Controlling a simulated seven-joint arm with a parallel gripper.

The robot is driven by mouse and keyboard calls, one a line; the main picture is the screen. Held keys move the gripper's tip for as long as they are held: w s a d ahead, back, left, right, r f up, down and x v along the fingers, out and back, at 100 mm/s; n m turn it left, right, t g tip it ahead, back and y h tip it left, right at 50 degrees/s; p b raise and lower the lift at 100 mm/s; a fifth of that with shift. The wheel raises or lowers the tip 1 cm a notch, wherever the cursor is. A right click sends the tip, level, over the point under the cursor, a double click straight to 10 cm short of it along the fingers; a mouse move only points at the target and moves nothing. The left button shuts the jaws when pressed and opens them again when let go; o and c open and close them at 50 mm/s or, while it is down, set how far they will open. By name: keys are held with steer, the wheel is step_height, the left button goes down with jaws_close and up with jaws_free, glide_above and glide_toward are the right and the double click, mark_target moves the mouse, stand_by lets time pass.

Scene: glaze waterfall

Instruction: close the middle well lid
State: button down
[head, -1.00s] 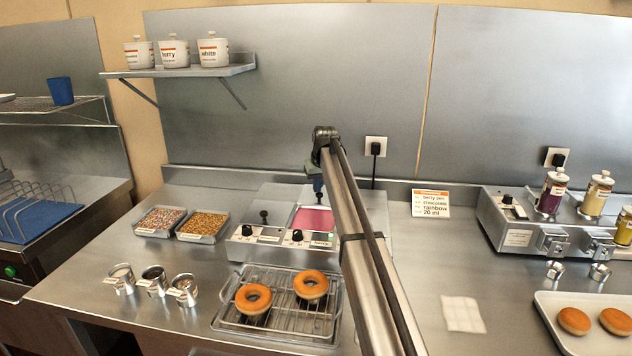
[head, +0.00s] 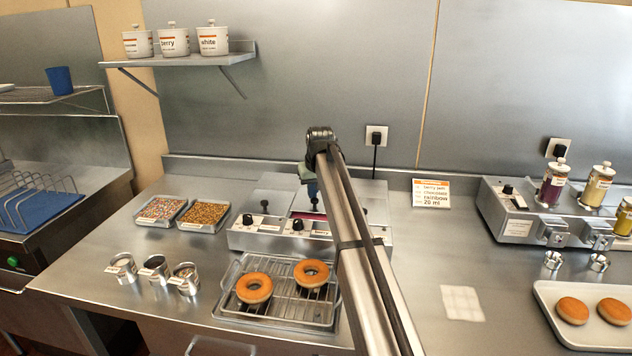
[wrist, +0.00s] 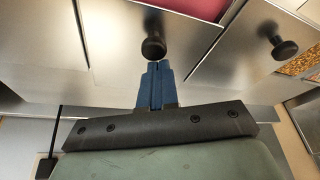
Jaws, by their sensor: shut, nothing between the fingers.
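The middle well lid (wrist: 118,40) is a flat steel plate with a black knob (wrist: 153,47). The knob also shows in the head view (head: 314,206). A narrow strip of pink glaze (head: 311,217) shows at the well's front edge in the head view, and pink shows at the top of the wrist view (wrist: 200,8). The lid covers most of the well. My gripper (wrist: 156,66), with blue fingers, is shut and empty, its tips right at the knob; I cannot tell if they touch. In the head view, my arm hides the well unit's right part.
A second lid's black knob (wrist: 285,48) stands beside it. The well unit's front panel (head: 268,235) carries dials. Two sprinkle trays (head: 204,215) lie to the left, and a rack with two doughnuts (head: 285,300) is in front. A sign (head: 431,193) stands to the right.

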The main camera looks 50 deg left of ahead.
mark_target(308, 209)
steer(key=s+d, duration=0.3)
steer(key=shift+s+d, duration=0.15)
steer(key=shift+f, duration=0.1)
